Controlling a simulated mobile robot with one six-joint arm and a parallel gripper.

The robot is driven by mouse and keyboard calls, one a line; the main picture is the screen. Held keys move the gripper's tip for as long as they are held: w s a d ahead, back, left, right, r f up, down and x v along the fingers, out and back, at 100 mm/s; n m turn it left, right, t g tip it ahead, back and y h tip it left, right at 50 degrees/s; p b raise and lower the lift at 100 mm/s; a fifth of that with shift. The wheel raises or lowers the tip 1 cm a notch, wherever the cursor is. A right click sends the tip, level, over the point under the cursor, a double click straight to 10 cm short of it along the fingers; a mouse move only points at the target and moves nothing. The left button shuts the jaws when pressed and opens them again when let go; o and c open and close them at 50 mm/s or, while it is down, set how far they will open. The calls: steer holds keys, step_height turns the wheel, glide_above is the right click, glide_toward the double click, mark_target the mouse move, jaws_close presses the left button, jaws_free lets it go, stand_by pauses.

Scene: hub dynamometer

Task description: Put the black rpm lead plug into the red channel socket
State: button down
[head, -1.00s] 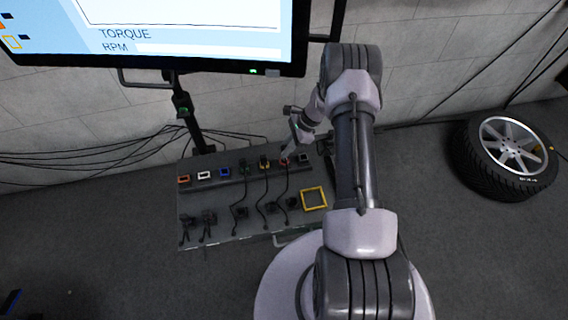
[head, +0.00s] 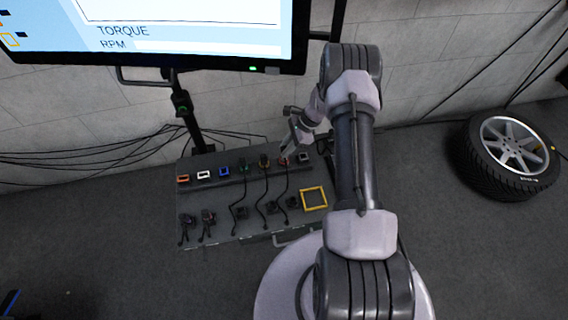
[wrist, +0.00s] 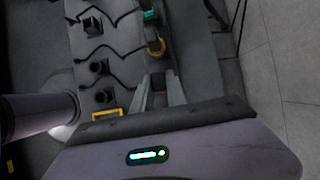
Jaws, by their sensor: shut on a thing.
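The red channel socket (head: 284,161) is in the back row of the grey panel, between the yellow socket (head: 264,162) and a pale-rimmed socket at the right end. My gripper (wrist: 160,92) is at the red socket, its fingers shut on a dark plug, the black rpm lead plug (wrist: 158,80). A black lead (head: 286,182) runs from there towards the front of the panel. The fingers hide most of the plug and socket, so I cannot tell how deep the plug sits.
Dark plugs with leads stand at the green socket (wrist: 150,16) and the yellow socket. Orange, white and blue sockets to the left look empty. Black holders line the panel's front, beside a yellow square frame (head: 314,187). A monitor (head: 200,62) stands behind; a wheel (head: 505,155) lies right.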

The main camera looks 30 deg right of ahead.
steer(key=shift+f+b, duration=0.4)
steer(key=shift+f, duration=0.6)
steer(key=shift+f, duration=0.1)
steer(key=c, duration=1.3)
jaws_free()
steer(key=shift+o, duration=0.2)
steer(key=p+v, duration=0.6)
steer(key=v, duration=1.1)
steer(key=shift+r+p, duration=0.2)
steer(key=shift+p, duration=0.15)
